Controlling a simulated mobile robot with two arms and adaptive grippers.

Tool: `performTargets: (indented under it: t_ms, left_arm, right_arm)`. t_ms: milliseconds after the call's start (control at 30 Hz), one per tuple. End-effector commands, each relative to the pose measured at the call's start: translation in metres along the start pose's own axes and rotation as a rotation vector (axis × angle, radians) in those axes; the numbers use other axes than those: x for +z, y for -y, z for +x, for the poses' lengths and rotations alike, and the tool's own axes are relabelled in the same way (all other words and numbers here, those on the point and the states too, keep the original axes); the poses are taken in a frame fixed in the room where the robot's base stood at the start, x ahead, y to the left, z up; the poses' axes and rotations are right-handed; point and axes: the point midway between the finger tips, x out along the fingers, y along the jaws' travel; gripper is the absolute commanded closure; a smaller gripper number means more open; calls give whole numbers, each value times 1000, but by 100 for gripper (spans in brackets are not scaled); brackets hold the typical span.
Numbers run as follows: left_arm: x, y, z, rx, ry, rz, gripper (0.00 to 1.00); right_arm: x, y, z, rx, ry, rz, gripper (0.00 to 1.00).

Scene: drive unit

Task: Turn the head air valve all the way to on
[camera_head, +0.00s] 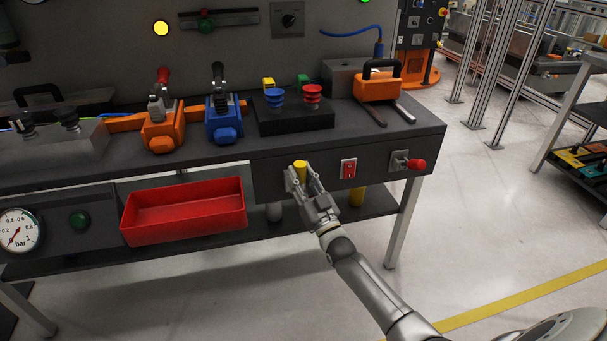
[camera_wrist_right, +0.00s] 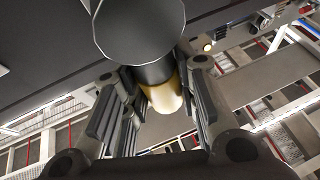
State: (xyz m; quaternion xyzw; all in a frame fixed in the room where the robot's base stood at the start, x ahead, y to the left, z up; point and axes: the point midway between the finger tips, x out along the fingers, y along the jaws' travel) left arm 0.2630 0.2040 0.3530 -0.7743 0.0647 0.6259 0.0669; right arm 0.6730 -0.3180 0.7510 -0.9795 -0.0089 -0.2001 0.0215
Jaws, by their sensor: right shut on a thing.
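A yellow knob (camera_head: 300,168) sits on the dark front panel of the bench. My right gripper (camera_head: 301,180) is shut on this knob, with one finger on each side of it. In the right wrist view, a yellow part (camera_wrist_right: 166,97) shows between the fingers, below a black cylinder with a grey round face. The fingers hide part of the knob, and I see no mark for on or off. My left gripper is not in view.
Right of the knob are a red switch (camera_head: 348,168) and a red-tipped lever (camera_head: 415,164). A red tray (camera_head: 185,211) hangs at left, near a pressure gauge (camera_head: 18,231). Clamps and colored knobs stand on the bench top.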

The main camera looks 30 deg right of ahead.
Motion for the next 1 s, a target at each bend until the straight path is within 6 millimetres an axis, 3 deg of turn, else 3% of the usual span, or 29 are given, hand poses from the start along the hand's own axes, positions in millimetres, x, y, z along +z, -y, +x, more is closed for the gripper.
performTargets:
  t_ms: [567, 600, 700, 767, 1000]
  left_arm:
    - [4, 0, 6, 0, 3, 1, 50]
    - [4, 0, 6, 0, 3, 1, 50]
    - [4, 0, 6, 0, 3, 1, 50]
    - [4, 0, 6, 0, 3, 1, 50]
    - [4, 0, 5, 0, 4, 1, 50]
  right_arm:
    - [2, 4, 0, -15, 13, -31, 100]
    - [2, 4, 0, -15, 13, -31, 70]
    - [2, 3, 0, -14, 12, -30, 57]
    - [2, 3, 0, -14, 12, -30, 50]
    - [1, 2, 0, -13, 10, -29, 50]
